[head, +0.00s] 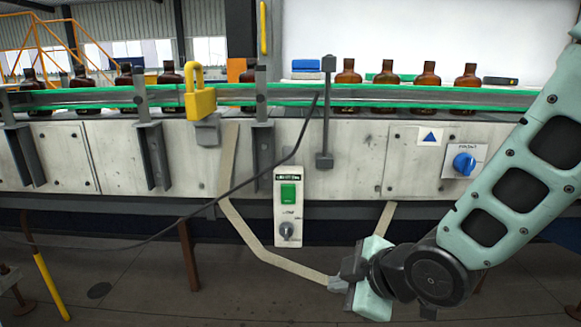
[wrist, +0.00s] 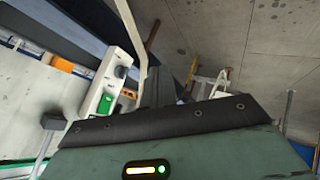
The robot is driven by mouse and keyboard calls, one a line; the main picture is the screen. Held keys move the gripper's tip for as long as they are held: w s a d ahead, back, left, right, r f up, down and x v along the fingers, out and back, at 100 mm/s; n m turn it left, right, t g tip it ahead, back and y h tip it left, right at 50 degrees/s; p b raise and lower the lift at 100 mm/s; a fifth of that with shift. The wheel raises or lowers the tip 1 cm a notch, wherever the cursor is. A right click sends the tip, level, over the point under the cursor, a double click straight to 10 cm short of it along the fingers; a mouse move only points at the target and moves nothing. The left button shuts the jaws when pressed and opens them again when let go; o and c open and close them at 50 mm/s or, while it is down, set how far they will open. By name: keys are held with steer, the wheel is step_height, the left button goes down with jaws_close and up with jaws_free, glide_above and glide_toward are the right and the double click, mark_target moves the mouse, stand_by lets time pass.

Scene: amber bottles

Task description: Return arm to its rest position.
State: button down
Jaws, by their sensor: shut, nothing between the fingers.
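My arm (head: 510,190) comes in from the right side of the head view, pale green with dark openings. My gripper (head: 338,284) is at its lower end, low in front of the conveyor and below the control box. It is shut and empty. In the wrist view the dark fingers (wrist: 160,88) show at the middle, close together, above the green gripper body. The gripper appears apart from the conveyor and the control box.
A conveyor (head: 350,150) with green rails and several amber bottles (head: 425,75) crosses the head view. A control box (head: 288,205), a blue knob (head: 464,163) and a yellow padlock (head: 201,95) are on its front. A dark cable (head: 250,180) hangs in front. Floor (head: 130,285) is open at lower left.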

steer(key=s+d+r+m+g+h, duration=0.1)
steer(key=s+d+m+g+h, duration=0.2)
steer(key=s, duration=0.6)
steer(key=s+d+r+m+g+h, duration=0.2)
steer(key=s+m+g, duration=0.25)
steer(key=s, duration=0.45)
step_height(320, 180, up, 22)
steer(key=p, duration=2.3)
steer(key=shift+s+d+r+m, duration=0.15)
steer(key=shift+s+d+m, duration=0.05)
steer(key=shift+s+m, duration=0.15)
